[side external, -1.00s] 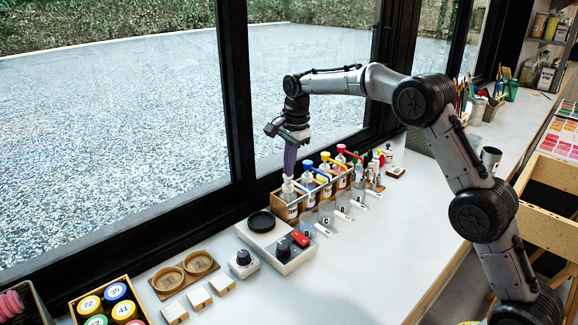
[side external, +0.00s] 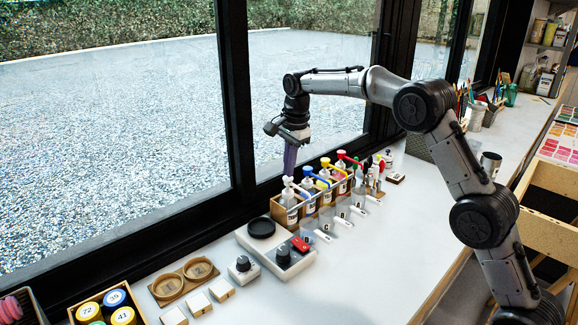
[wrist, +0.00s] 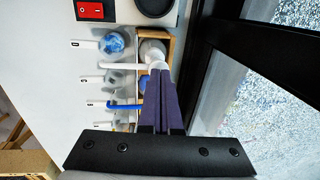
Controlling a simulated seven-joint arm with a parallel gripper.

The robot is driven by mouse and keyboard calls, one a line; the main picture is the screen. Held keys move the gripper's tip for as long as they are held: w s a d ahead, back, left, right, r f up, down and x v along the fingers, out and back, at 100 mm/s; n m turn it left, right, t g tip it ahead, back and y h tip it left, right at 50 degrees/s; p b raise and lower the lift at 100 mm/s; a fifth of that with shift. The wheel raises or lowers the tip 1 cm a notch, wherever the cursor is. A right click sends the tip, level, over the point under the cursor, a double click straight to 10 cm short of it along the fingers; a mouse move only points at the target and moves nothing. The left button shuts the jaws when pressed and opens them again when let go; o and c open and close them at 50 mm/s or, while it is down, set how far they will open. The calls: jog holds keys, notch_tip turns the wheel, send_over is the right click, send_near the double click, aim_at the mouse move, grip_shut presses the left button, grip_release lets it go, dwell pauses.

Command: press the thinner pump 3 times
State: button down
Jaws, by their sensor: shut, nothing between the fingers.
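The wooden rack (side external: 277,212) holds a row of pump bottles by the window. The bottle at its near left end has a white pump (side external: 287,182); its label is too small to read, so I cannot confirm it as thinner. My gripper (side external: 288,173) points down with purple fingers shut and empty. Its tips are at the top of the white pump, touching it or very close. In the wrist view, the fingertips (wrist: 159,71) cover part of the white pump head, and its white spout (wrist: 120,67) points left.
Blue (side external: 308,170), yellow (side external: 325,161) and red (side external: 341,153) pumps stand close beside the white one. Small labelled cups stand in front of the rack. A grey device with a red switch (side external: 300,244) sits to the near left. The window frame (wrist: 208,62) is close behind.

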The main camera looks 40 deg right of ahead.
jog(key=shift+f, duration=1.05)
dwell(0.4)
jog(key=shift+r, duration=1.2)
jog(key=shift+r, duration=1.4)
